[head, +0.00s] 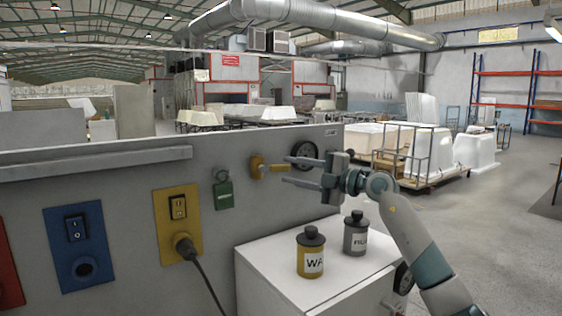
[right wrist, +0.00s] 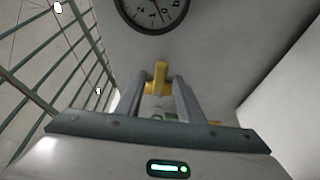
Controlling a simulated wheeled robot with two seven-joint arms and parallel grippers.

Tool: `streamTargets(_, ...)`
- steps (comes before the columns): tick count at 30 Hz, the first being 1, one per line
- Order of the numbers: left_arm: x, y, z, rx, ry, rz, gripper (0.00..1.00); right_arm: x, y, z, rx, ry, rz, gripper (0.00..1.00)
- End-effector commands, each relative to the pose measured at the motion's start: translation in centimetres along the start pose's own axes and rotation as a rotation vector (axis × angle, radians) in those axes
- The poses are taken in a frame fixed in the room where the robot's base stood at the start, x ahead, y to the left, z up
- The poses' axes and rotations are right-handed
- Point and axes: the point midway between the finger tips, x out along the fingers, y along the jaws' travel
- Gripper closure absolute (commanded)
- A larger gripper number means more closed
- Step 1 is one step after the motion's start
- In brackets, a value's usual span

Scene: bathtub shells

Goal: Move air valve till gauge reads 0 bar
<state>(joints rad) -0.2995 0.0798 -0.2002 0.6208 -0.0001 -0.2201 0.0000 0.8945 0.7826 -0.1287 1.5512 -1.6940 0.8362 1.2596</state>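The yellow air valve (head: 257,167) is on the grey panel, its yellow handle (head: 279,168) pointing right. The round black-rimmed gauge (head: 304,149) is just right of it, partly hidden by my right gripper. My right gripper (head: 286,171) is open, its fingers pointing left at the valve, one above and one below the handle's end. In the right wrist view the yellow handle (right wrist: 158,74) shows between the two fingertips; contact is unclear. The gauge (right wrist: 157,8) is cut off at the top there, and its reading cannot be made out. My left gripper is not in view.
A white cabinet (head: 275,283) below carries a yellow bottle (head: 311,257) and a grey bottle (head: 355,237). A green device (head: 223,190), a yellow switch plate (head: 165,215) with a plugged cable and a blue plate (head: 65,260) are on the panel. Open floor lies right.

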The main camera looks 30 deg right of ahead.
Motion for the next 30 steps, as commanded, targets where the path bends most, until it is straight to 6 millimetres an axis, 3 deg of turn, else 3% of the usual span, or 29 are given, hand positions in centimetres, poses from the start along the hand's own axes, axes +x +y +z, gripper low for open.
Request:
streamTargets(3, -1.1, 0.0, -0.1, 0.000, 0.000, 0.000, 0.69, 1.9, 0.3, -0.1, 0.002, 0.002, 0.000, 0.66)
streamTargets(9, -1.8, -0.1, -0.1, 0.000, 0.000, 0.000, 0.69, 3.7, 0.1, 0.0, 0.001, 0.000, 0.000, 0.66)
streamTargets(21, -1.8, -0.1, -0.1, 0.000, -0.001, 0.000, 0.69, 4.2, 0.0, 0.0, -0.001, 0.000, -0.001, 0.66)
streamTargets(26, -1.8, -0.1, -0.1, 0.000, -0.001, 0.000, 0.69, 4.2, -0.1, 0.0, -0.001, 0.000, -0.001, 1.00)
streamTargets(30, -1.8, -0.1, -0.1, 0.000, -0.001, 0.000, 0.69, 4.1, 0.0, 0.0, -0.002, 0.000, -0.001, 1.00)
